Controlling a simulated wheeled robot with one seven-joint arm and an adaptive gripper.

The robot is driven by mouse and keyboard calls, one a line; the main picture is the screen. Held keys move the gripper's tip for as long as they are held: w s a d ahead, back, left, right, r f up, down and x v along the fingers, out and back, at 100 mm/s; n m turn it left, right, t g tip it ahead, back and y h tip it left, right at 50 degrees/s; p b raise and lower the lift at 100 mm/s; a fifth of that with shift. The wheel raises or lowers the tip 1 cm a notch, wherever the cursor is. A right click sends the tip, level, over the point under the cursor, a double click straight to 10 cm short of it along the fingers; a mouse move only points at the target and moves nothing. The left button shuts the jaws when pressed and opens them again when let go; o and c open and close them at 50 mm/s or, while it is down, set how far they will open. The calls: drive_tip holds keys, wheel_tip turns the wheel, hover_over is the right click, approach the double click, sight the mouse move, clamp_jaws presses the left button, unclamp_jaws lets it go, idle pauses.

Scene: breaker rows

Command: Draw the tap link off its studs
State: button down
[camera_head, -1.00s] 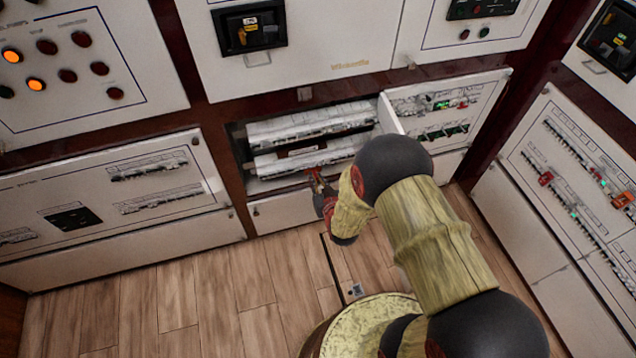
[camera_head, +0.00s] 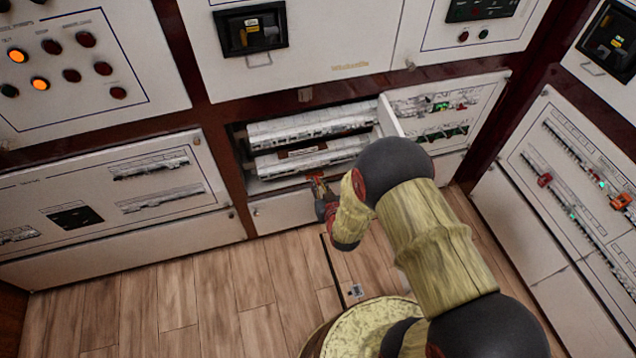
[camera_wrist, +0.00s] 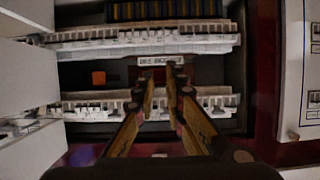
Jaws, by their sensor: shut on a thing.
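My gripper (camera_wrist: 161,78) reaches into the open breaker compartment, its two fingers close together just below a white label strip. In the head view my gripper (camera_head: 319,186) is at the lower front edge of the compartment, small and partly covered by my wrist. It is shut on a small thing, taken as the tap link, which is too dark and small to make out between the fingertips. The studs cannot be made out. The label strip (camera_wrist: 160,61) sits between the upper breaker row (camera_wrist: 140,40) and the lower breaker row (camera_wrist: 85,108).
The opened white panel (camera_head: 390,116) stands out at the compartment's right in the head view. A small orange square (camera_wrist: 99,77) shows on the dark back wall. The compartment's dark red frame (camera_wrist: 265,80) is close on the right. The wood floor (camera_head: 190,300) in front is clear.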

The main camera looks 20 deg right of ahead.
drive_tip(key=s+p, duration=0.2)
drive_tip(key=s, duration=0.7)
drive_tip(key=shift+s, duration=0.4)
idle(0.8)
